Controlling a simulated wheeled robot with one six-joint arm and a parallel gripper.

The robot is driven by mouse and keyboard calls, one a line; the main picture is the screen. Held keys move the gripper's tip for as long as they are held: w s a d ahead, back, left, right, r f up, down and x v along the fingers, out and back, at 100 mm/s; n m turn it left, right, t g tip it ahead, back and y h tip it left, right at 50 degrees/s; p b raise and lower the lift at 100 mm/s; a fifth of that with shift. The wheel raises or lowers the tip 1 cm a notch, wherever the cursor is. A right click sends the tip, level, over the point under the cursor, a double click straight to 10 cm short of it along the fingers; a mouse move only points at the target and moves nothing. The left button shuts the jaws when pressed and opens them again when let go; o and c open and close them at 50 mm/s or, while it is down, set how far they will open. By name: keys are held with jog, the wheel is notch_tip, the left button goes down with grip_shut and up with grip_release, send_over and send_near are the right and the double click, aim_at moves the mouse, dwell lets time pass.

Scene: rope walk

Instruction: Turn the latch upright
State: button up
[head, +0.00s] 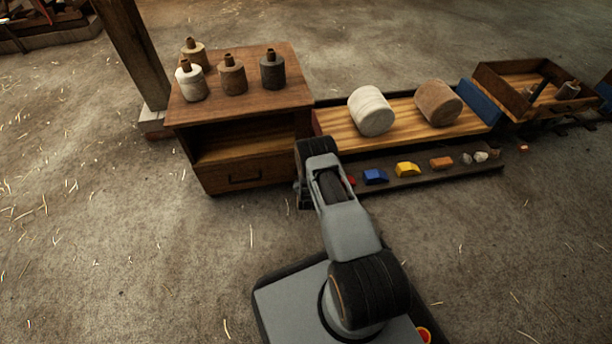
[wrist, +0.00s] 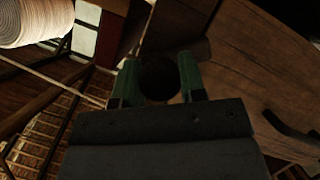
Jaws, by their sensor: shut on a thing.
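My gripper (wrist: 159,78) shows in the wrist view, with its two green fingers on either side of a dark, round-ended piece (wrist: 160,82). It is shut on this piece, which looks like the latch. The piece is in deep shadow, so its angle cannot be told. The side of the wooden cabinet (wrist: 235,65) is close by on the right in the wrist view. In the head view my arm hides the gripper and the latch, beside the right end of the cabinet (head: 205,168).
Several small bottles, including a white one (head: 191,83), stand on the cabinet. To its right a slatted bed (head: 345,131) holds a white roll (head: 371,110) and a brown roll (head: 438,103). A low ledge (head: 470,173) carries small coloured blocks. The floor in front is clear.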

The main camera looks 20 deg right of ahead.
jog(key=n+h, duration=0.2)
jog(key=n, duration=0.1)
jog(key=shift+a+f+n+t, duration=0.1)
jog(key=shift+n+t, duration=0.2)
jog(key=shift+n, duration=0.1)
jog(key=shift+n+t+h, duration=0.3)
jog(key=shift+n+h, duration=0.8)
jog(key=shift+n, duration=0.6)
jog(key=o, duration=0.9)
jog(key=shift+p+v, duration=2.7)
jog(key=shift+v, duration=4.2)
